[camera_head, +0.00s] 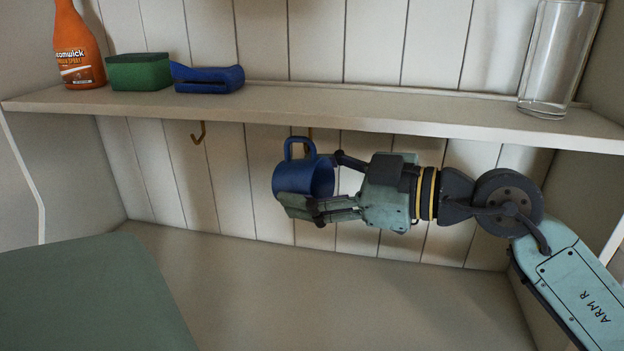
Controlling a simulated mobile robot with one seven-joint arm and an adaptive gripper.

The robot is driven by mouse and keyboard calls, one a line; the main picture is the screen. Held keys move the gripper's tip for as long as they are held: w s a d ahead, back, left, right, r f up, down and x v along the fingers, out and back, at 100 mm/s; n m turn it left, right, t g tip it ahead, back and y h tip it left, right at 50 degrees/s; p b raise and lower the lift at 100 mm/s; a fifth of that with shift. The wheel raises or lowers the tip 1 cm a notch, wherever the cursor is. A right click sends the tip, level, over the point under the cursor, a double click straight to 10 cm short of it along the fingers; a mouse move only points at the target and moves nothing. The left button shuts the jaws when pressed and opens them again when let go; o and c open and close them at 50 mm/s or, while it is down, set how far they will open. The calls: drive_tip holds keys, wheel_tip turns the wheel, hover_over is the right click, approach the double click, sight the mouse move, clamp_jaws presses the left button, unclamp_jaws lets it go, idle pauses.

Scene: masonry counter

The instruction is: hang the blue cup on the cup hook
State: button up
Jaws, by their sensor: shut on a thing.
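The blue cup (303,180) is in my gripper (317,183), below the shelf in the middle of the view. Its looped handle points upward. My gripper comes in from the right and is shut on the cup body, with one finger in front of its lower part and the other behind, mostly hidden. A brass hook (198,133) hangs empty under the shelf to the left of the cup. Another brass hook (310,133) shows partly beside and behind the handle. I cannot tell whether the handle touches it.
The shelf (400,113) runs just above the cup. The counter (290,295) below is clear, with a grey-green surface (85,300) at lower left.

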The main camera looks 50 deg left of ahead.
drive_tip(key=o, duration=1.5)
drive_tip(key=shift+s, duration=0.1)
drive_tip(key=v, duration=1.2)
